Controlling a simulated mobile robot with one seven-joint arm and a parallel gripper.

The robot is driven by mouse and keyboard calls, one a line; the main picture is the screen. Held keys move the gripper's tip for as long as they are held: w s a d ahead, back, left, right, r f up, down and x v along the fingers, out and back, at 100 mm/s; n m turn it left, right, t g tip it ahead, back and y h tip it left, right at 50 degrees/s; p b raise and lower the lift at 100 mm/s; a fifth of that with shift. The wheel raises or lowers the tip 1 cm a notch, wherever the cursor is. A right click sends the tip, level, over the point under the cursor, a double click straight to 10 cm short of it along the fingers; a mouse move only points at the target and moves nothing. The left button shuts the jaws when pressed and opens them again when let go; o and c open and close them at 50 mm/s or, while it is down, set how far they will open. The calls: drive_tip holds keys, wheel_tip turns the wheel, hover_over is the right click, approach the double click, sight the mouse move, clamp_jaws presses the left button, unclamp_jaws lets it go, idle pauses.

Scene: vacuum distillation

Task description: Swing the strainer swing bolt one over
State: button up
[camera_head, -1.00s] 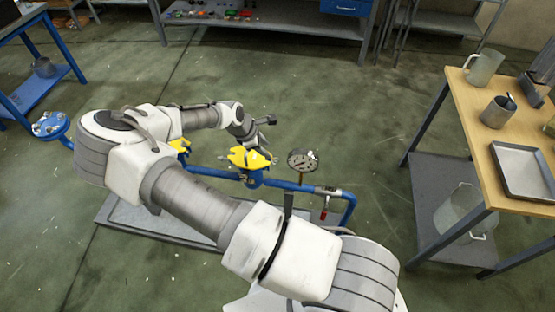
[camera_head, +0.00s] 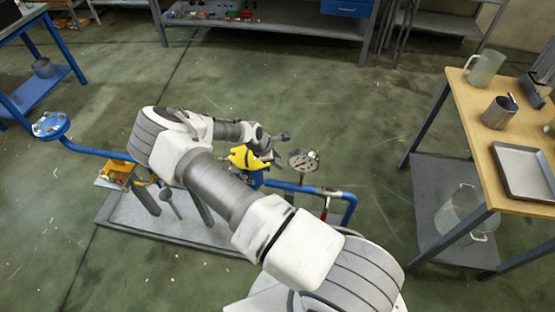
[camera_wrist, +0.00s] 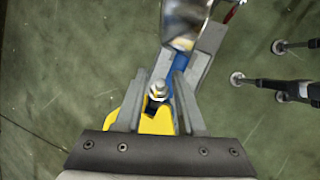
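The yellow strainer (camera_head: 243,157) sits on the blue pipe line, partly hidden by my arm in the head view. In the wrist view its yellow body (camera_wrist: 157,122) lies below and between my fingers. A swing bolt with a shiny metal nut (camera_wrist: 157,90) stands between the two fingers of my gripper (camera_wrist: 159,75). The fingers are apart, with a visible gap on the right side of the nut; contact on the left side is hard to tell. In the head view my gripper (camera_head: 271,158) is at the right side of the strainer, its fingertips hard to make out.
A round gauge (camera_head: 304,160) stands close to the right of my gripper. The blue pipe (camera_head: 300,187) runs on to the right, with a red-handled part (camera_head: 325,208). An orange box (camera_head: 116,172) is at left. A wooden-topped table (camera_head: 480,120) stands at right.

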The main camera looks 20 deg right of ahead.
clamp_jaws()
drive_tip(key=shift+a+h, duration=0.1)
drive_tip(key=shift+h, duration=0.2)
drive_tip(key=shift+w+a+r+g+h, duration=0.15)
drive_tip(key=shift+a+r+g+h, duration=0.05)
drive_tip(key=shift+g+h, duration=0.2)
drive_tip(key=shift+o, duration=0.7)
unclamp_jaws()
